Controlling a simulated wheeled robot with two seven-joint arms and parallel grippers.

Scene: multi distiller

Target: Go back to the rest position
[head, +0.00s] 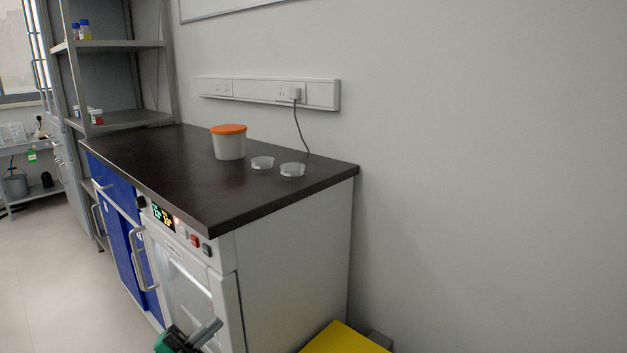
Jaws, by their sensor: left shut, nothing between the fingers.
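My left gripper (205,332) shows at the bottom of the head view, in front of the glass door of the white appliance (182,285). Its fingers look shut, with nothing seen between them. It is low, well below the dark countertop (190,185). My right gripper is not in view.
A white tub with an orange lid (229,142) and two clear dishes (262,162) (292,170) stand on the countertop. Blue cabinet doors (118,225) and grey shelves (120,118) are at left. A yellow-topped object (345,340) is at the bottom. Open floor (45,270) lies at left.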

